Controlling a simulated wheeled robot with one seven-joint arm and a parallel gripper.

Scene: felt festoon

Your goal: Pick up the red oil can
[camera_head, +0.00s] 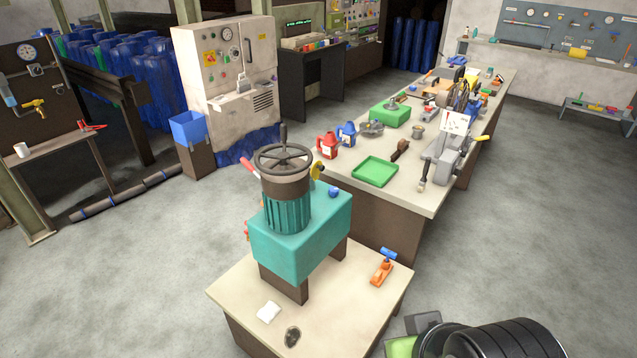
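The red oil can (328,146) stands upright near the left edge of the long workbench (421,190). It is small in this view and has a pale label on its front. A similar blue can (347,134) stands close behind it, a little to the right. My gripper is not visible in this view. Dark rounded parts at the bottom right may belong to my arm, but I cannot tell.
A green tray (375,171) lies in front of the cans, and a grey vise-like machine (447,160) stands at right. A nearer table (342,312) carries a teal machine (300,233) with a handwheel. Open concrete floor lies left and right.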

